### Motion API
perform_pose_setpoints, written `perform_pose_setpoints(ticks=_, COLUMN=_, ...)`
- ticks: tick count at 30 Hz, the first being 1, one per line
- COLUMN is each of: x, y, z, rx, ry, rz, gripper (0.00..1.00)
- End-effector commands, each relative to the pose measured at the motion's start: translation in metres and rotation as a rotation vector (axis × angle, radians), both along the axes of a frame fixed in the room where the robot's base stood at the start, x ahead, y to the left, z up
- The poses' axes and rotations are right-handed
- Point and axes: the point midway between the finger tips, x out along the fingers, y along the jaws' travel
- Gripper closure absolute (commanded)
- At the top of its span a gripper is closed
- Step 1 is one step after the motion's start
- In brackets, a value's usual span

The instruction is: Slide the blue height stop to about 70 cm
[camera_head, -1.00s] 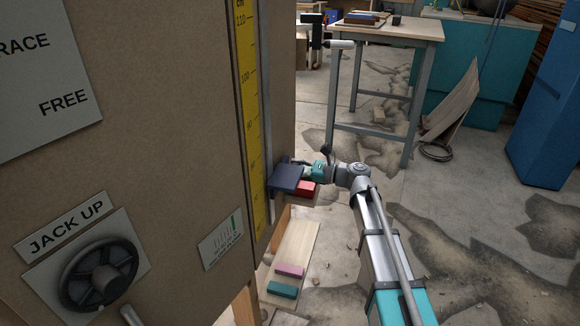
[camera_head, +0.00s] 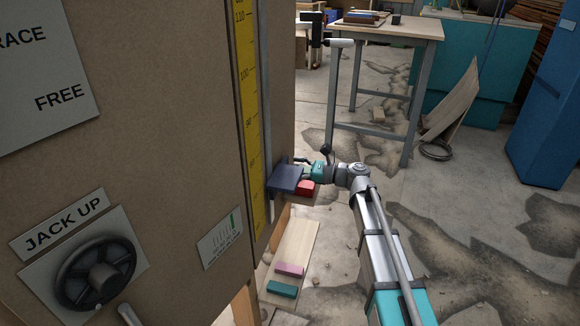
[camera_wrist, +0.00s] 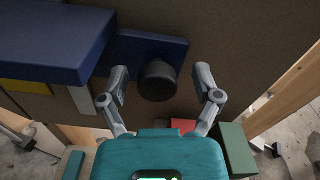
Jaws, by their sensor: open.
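The blue height stop (camera_head: 284,179) is a dark blue block on the vertical rail beside the yellow scale (camera_head: 250,110), below the 90 mark. The number level with it is too small to read. In the wrist view the stop (camera_wrist: 50,45) is at upper left, with a blue plate reaching right behind a round black knob (camera_wrist: 157,82). My gripper (camera_head: 312,173) is at the right side of the stop. In the wrist view my gripper (camera_wrist: 163,84) is open, one finger on each side of the knob, with gaps showing on both sides.
A red block (camera_head: 305,188) is just below my gripper. A pink block (camera_head: 290,269) and a green block (camera_head: 282,289) lie lower on a pale board. The panel has a JACK UP handwheel (camera_head: 95,274). A workbench (camera_head: 400,28) stands behind; floor to the right is mostly clear.

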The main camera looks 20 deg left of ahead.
Motion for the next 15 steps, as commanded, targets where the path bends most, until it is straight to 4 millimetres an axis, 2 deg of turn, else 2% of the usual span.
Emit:
perform_pose_setpoints(ticks=8, x=0.000, y=-0.009, z=0.000, rx=0.000, ry=0.000, rz=-0.001, gripper=0.18)
perform_pose_setpoints(ticks=15, x=0.002, y=-0.037, z=0.000, rx=-0.001, ry=0.000, rz=-0.002, gripper=0.18)
